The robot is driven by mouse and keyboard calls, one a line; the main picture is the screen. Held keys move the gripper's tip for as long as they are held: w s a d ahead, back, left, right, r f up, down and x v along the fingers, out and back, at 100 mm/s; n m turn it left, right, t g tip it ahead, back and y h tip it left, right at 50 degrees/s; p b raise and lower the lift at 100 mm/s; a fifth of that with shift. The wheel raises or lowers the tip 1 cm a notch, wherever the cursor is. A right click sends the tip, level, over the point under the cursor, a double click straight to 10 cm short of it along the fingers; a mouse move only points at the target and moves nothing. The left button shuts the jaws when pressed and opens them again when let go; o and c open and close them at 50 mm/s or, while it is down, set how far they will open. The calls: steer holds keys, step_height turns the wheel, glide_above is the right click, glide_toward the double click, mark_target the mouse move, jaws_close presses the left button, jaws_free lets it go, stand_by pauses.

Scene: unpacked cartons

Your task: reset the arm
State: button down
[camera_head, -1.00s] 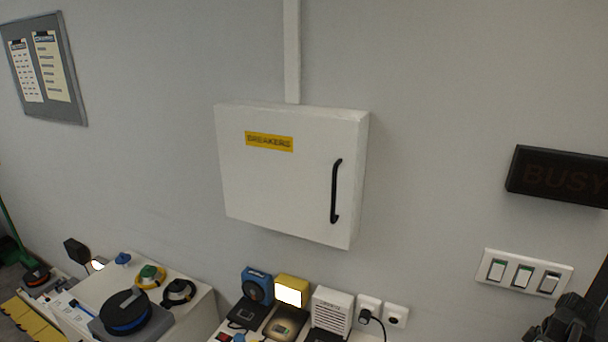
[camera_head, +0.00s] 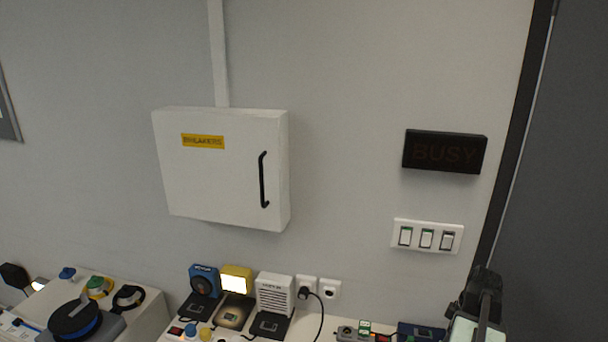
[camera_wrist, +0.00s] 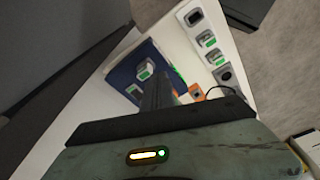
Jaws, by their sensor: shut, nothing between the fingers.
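My arm and gripper (camera_head: 482,285) show at the lower right of the head view, in front of the wall and the bench end. In the wrist view my gripper (camera_wrist: 157,85) points over a white bench top, its dark fingers together with nothing between them. A dark blue panel (camera_wrist: 125,72) with green-marked switches lies under and beside the fingers in that view. I cannot tell the height of the fingertips above it.
A closed white breaker box (camera_head: 220,170) with a black handle hangs on the wall. A dark BUSY sign (camera_head: 444,152) and a triple switch plate (camera_head: 427,236) are to its right. Devices, including a white speaker (camera_head: 274,294), line the bench.

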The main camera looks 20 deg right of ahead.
steer(key=w+a+n, duration=0.3)
steer(key=w+a, duration=0.5)
steer(key=a, duration=0.4)
steer(key=w+a+n, duration=0.2)
steer(key=w+a, duration=0.7)
steer(key=a, duration=0.4)
steer(key=a+m+g, duration=0.1)
steer(key=a+m, duration=0.9)
steer(key=a, duration=1.1)
steer(key=shift+a+m+h, duration=0.2)
steer(key=shift+m+h, duration=0.2)
